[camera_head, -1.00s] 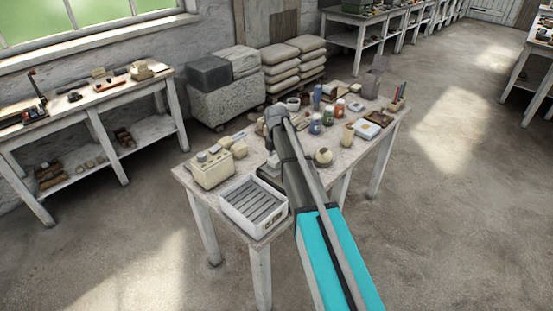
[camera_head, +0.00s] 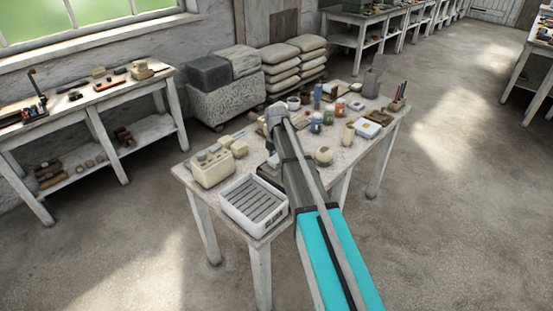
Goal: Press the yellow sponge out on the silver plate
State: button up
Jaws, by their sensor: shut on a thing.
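My arm (camera_head: 293,168) reaches from the lower right over the near worktable (camera_head: 222,173) and covers part of its middle. My gripper is hidden behind the arm, so what it holds does not show. I cannot pick out a yellow sponge or a silver plate in this view. A small pale patch shows just left of the arm, with a dark low shape by it, both too small to tell.
A white ribbed tub (camera_head: 252,205) stands at the table's front corner. A cream box (camera_head: 212,168) stands behind it. Right of the arm are a pale ball (camera_head: 323,155), a cream cylinder (camera_head: 348,133), jars and a white box (camera_head: 368,129). Sacks (camera_head: 293,68) lie stacked behind.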

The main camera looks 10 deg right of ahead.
jog(key=shift+f+b, duration=0.8)
dwell(2.5)
jog(key=shift+r, duration=0.15)
jog(key=shift+r+p, duration=3.4)
jog(key=shift+p, duration=0.15)
